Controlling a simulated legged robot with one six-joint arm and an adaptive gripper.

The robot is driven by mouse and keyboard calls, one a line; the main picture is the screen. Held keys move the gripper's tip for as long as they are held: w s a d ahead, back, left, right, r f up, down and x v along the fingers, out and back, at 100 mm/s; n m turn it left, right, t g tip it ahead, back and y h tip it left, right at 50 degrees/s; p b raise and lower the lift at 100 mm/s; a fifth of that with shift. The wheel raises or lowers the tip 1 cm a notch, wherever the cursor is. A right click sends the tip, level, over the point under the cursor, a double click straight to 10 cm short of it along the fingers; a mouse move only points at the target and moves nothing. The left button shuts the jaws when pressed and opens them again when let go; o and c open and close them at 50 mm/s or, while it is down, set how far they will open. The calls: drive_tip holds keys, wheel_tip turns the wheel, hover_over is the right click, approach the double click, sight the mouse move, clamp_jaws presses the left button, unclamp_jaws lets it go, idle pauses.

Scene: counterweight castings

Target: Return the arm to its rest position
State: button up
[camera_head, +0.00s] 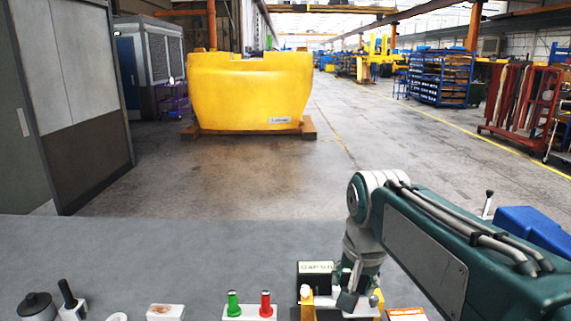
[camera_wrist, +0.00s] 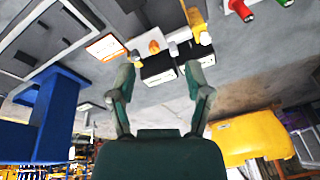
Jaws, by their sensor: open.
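My arm reaches in from the right side of the head view, over the front edge of a grey surface (camera_head: 150,255). My gripper (camera_head: 358,300) points down at its end, close to a black box with a lettered label (camera_head: 316,268) and a yellow bracket (camera_head: 307,303). In the wrist view, my gripper (camera_wrist: 162,62) has its two fingers spread apart. The black box (camera_wrist: 158,72) shows beyond and between them, and the yellow bracket (camera_wrist: 195,18) is near it. I see nothing held between the fingers. Whether they touch anything is unclear.
Green (camera_head: 234,305) and red (camera_head: 265,304) buttons stand on a white base left of my gripper. A black knob (camera_head: 38,304) and a lever (camera_head: 68,294) are farther left. A blue object (camera_head: 535,235) sits beside my arm. A yellow casting (camera_head: 250,90) stands beyond on open floor.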

drive_tip(key=s+d+f+n+t, duration=0.1)
drive_tip(key=s+d+f+n, duration=0.1)
drive_tip(key=s, duration=0.5)
drive_tip(key=s+d+f+n+t, duration=0.1)
drive_tip(key=s+d+f+n, duration=0.1)
drive_tip(key=s+f, duration=0.2)
drive_tip(key=s, duration=0.3)
drive_tip(key=shift+s+f+t, duration=0.3)
drive_tip(key=shift+f+t, duration=0.05)
drive_tip(key=shift+t, duration=0.05)
